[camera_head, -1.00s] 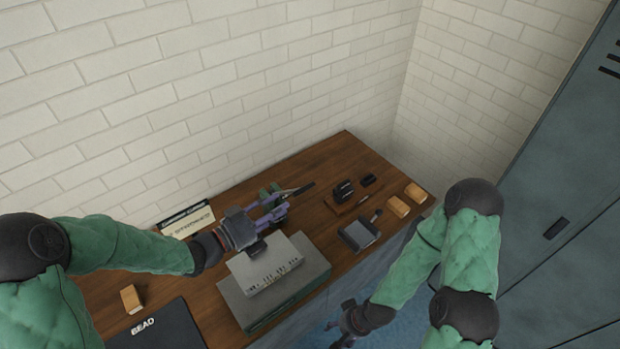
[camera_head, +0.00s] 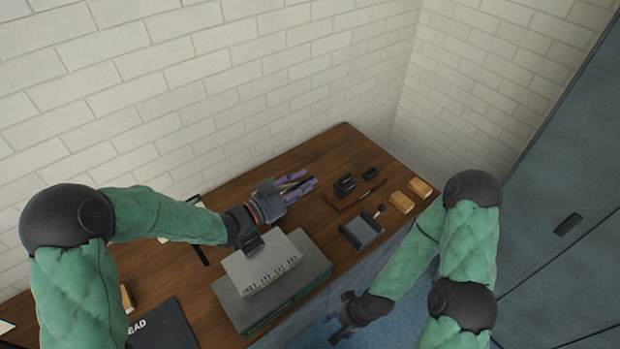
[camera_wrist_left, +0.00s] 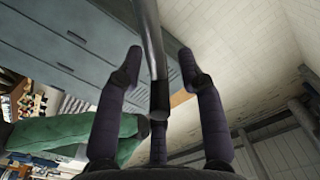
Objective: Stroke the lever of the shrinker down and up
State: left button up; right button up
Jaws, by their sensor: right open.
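My left gripper (camera_head: 297,187) is above the back part of the wooden bench, behind the grey boxes. In the left wrist view, a shiny metal bar with a dark end, likely the shrinker's lever (camera_wrist_left: 152,40), runs between its two fingers (camera_wrist_left: 160,65). The fingers stand apart, with a visible gap on each side of the bar. In the head view, a dark piece shows between the purple fingers, and the shrinker's body is hidden behind the gripper and arm. My right gripper (camera_head: 340,332) is open and empty, low in front of the bench over the blue floor.
A light grey box (camera_head: 262,268) lies on a larger grey-green box (camera_head: 312,268) in front of my left gripper. A dark tool (camera_head: 361,232), small black items (camera_head: 345,185) and wooden blocks (camera_head: 402,202) lie to the right. A brick wall (camera_head: 250,70) stands behind the bench.

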pick_arm(q)
jog(key=shift+x, duration=1.2)
grip_shut()
